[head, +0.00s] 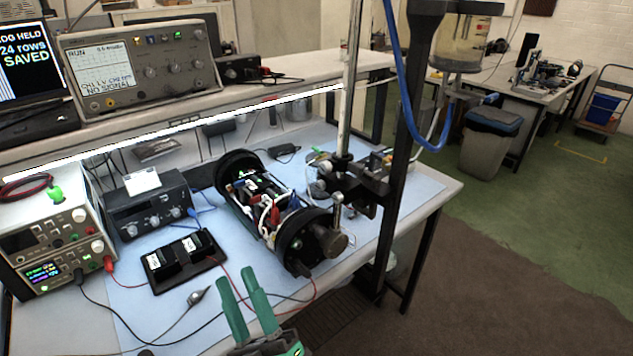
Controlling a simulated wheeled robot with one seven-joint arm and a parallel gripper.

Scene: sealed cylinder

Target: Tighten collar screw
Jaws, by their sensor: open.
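An open-framed cylinder (301,238) with black end rings lies on the blue mat (348,262), with wires and electronics showing inside. A small upright metal screw with a rounded head (337,199) stands just above that end, by the clamp (345,180) on the vertical rod (350,85). I cannot tell for certain whether it is the collar screw. My gripper (238,274) has green fingers, open and empty, at the bottom middle, in front of and left of the cylinder's near end.
A black battery holder (184,258) and a power supply (55,250) stand left on the bench, with loose red and black leads around. A dark upright post (401,130) and blue hose (402,100) rise right of the cylinder.

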